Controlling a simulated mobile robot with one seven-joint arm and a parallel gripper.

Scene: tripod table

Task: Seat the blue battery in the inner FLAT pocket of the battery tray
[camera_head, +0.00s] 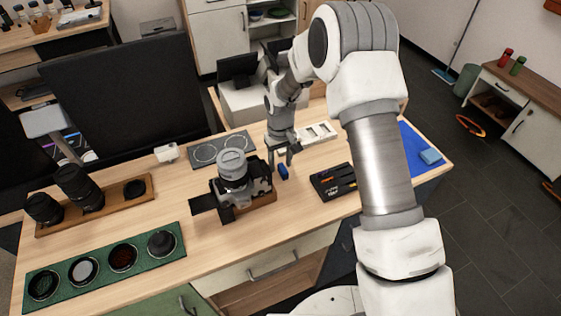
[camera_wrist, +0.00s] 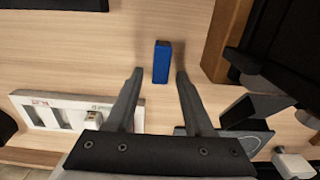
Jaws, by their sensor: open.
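The blue battery (camera_head: 283,171) is on the wooden table, just right of the camera on its stand. It also shows in the wrist view (camera_wrist: 162,62), ahead of and between the fingertips, with a visible gap on each side. My gripper (camera_head: 283,156) is open and empty above the battery; its spread fingers show in the wrist view (camera_wrist: 159,75). The white battery tray (camera_head: 309,139) is behind and right of the battery. In the wrist view the tray (camera_wrist: 51,117) is at left, with several pockets and a small pale item at its right end. Pocket labels are too small to read.
A black box (camera_head: 325,186) is to the right. A grey mat with rings (camera_head: 205,153) is behind left. A blue mat (camera_head: 408,143) is at the table's right end.

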